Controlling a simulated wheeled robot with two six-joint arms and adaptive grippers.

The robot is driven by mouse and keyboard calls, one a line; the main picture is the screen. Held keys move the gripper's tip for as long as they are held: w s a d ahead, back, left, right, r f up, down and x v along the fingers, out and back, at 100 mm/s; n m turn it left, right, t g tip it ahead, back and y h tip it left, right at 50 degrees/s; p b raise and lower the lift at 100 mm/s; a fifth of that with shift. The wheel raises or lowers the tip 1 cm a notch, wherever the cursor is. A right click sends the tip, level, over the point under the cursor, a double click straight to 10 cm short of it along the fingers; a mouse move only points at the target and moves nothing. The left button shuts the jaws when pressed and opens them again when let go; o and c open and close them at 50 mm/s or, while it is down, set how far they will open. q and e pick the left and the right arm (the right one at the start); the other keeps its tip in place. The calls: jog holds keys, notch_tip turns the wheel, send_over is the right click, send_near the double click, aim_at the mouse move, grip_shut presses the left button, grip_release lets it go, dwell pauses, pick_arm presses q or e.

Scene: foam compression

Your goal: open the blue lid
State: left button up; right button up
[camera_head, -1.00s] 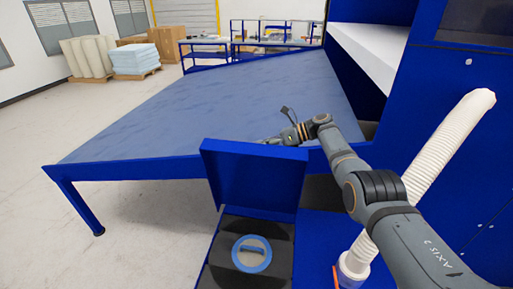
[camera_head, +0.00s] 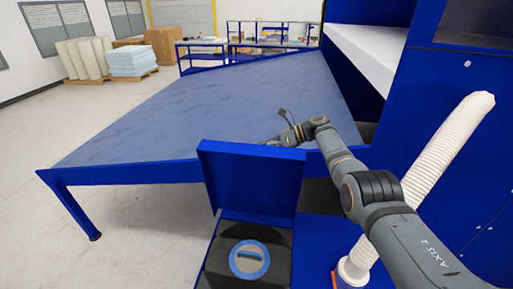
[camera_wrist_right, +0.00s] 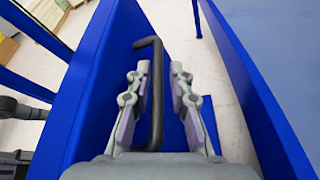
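The blue lid (camera_head: 252,180) stands raised, close to upright, at the back edge of a dark box opening. Inside the opening a round grey disc with a blue rim and handle (camera_head: 249,260) is exposed. The lid's blue panel also shows there (camera_wrist_right: 90,95). My left gripper is not in view.
A large table with a grey-blue top (camera_head: 220,105) lies behind the lid. A white ribbed hose (camera_head: 445,150) and a blue machine cabinet (camera_head: 460,80) stand at the right. Foam stacks (camera_head: 131,60) sit far left. The floor at left is clear.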

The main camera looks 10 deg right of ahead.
jog(key=shift+d+r, duration=0.1)
jog(key=shift+d, duration=0.1)
jog(key=v, duration=0.7)
